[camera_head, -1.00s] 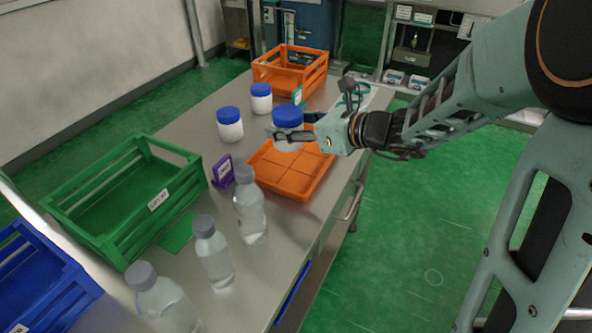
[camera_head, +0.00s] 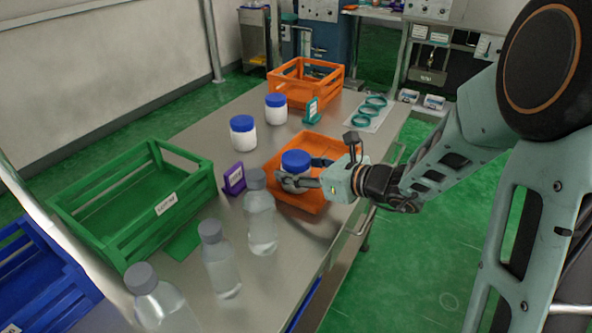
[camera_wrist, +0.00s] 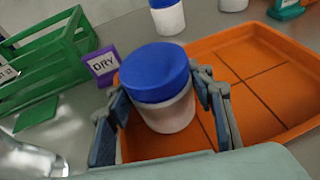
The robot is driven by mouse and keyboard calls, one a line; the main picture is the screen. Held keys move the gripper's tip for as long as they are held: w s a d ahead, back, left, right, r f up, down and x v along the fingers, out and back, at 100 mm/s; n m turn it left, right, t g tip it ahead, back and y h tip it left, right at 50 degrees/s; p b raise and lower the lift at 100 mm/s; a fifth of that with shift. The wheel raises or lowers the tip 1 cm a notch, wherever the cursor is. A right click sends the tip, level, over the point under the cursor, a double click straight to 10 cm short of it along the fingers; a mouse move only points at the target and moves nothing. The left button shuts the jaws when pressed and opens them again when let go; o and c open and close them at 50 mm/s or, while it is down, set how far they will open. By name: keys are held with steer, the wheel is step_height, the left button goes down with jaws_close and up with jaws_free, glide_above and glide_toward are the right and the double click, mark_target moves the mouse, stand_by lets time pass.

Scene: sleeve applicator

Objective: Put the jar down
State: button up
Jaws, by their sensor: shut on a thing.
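A white jar with a blue lid (camera_head: 296,162) is held upright between the fingers of my gripper (camera_head: 300,182). In the wrist view the jar (camera_wrist: 158,88) sits between both fingers, with a finger against each side. It is over the left part of the shallow orange tray (camera_head: 338,147), which has dividing lines on its floor and also shows in the wrist view (camera_wrist: 262,75). I cannot tell whether the jar's base touches the tray floor.
Two more blue-lidded jars (camera_head: 243,133) (camera_head: 276,109) stand behind the tray. A purple sign (camera_head: 234,179) reading "DRY" stands at its left. Several clear bottles (camera_head: 261,215) stand in front. A green crate (camera_head: 135,195), a blue crate (camera_head: 40,275) and an orange crate (camera_head: 305,80) line the table.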

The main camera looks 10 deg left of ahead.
steer(key=shift+f, duration=0.1)
steer(key=o, duration=1.4)
steer(key=shift+c, duration=0.2)
steer(key=shift+d+r, duration=0.15)
steer(key=shift+r, duration=0.2)
steer(key=p+v, duration=0.1)
steer(key=v, duration=1)
steer(key=shift+s+d+p, duration=0.2)
steer(key=shift+s+p, duration=0.1)
steer(key=shift+p, duration=0.05)
steer(key=shift+r, duration=0.15)
